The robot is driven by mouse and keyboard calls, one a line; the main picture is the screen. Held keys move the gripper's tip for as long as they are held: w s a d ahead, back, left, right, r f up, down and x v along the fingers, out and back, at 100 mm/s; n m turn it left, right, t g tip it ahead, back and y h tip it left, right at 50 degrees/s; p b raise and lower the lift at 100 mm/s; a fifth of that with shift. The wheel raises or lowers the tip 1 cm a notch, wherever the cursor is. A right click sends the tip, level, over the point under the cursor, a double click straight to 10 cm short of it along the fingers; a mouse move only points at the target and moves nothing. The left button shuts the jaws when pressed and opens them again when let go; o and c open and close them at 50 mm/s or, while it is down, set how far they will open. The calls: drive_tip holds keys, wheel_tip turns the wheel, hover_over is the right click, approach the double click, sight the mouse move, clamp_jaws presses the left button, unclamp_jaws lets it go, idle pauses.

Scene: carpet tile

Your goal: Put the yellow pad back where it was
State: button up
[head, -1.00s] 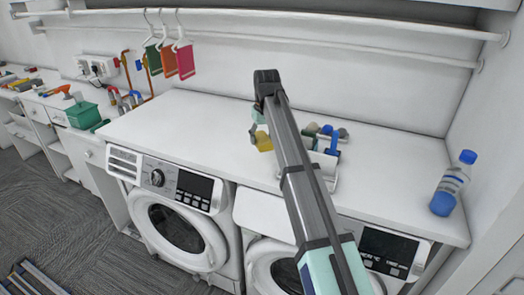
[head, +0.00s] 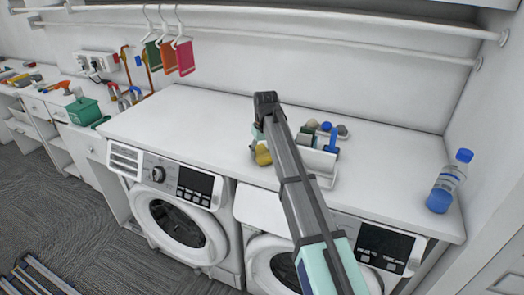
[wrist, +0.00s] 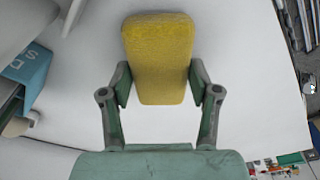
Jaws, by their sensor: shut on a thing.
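The yellow pad (wrist: 158,58) is a rounded block held between the two fingers of my gripper (wrist: 161,86) in the wrist view. In the head view the pad (head: 263,156) shows just left of my arm, over the white countertop (head: 190,112). My gripper (head: 254,145) is mostly hidden behind the arm there. It is shut on the pad's sides. I cannot tell whether the pad touches the counter or hangs just above it.
A white caddy (head: 326,180) with blue items stands right of my arm, partly hidden by it. A blue-capped bottle (head: 446,184) stands at the counter's right end. Coloured cloths (head: 168,57) hang at the back. The counter's left part is clear.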

sight(263, 155)
drive_tip(key=shift+f, duration=0.15)
drive_tip(key=o, duration=1.2)
wheel_tip(263, 155, up, 12)
drive_tip(key=s+b, duration=0.1)
drive_tip(key=b, duration=0.2)
drive_tip(key=shift+s+d, duration=0.3)
drive_tip(key=shift+d, duration=0.1)
